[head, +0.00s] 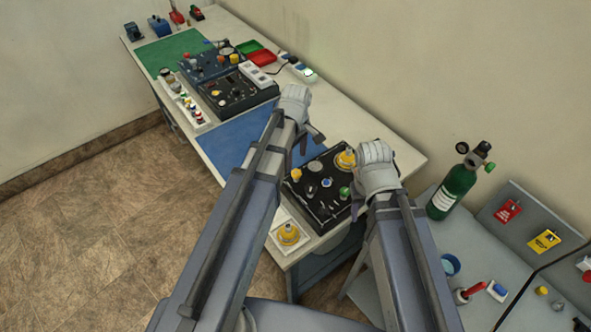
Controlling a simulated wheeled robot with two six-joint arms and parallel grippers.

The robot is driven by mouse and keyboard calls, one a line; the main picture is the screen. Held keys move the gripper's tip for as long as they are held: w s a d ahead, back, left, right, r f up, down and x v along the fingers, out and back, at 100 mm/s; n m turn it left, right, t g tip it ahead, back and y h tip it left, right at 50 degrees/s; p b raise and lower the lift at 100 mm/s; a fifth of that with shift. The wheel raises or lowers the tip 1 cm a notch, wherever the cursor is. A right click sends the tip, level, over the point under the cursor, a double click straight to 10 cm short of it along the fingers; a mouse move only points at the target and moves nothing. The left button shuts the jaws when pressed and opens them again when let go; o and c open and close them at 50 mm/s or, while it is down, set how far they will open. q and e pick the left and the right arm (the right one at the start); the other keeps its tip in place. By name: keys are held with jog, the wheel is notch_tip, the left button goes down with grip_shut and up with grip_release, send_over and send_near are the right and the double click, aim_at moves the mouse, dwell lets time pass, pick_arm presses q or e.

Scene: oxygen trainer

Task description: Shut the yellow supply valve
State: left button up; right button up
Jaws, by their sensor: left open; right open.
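A black trainer panel (318,206) with several knobs and gauges lies on the near end of the bench, between my two arms. A large yellow knob (345,159) sits at its back edge, and a smaller yellow knob (296,174) at its left edge. Another yellow knob (289,233) sits on a white plate in front of the panel. I cannot tell which is the supply valve. My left gripper (309,142) is open and empty above the blue mat behind the panel. My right gripper (357,198) is open by the panel's right side, close to the green knob (345,192). Its fingers are partly hidden.
A green gas cylinder (453,190) stands on a grey side table at right, with red and yellow tags behind it. A blue mat (235,142), more dark panels (238,93) and small trays fill the bench further back. The floor at left is clear.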

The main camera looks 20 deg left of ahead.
aim_at(296, 173)
pick_arm(q)
notch_tip(296, 173, down, 7)
jog(key=b, duration=0.6)
grip_shut()
dwell(0.3)
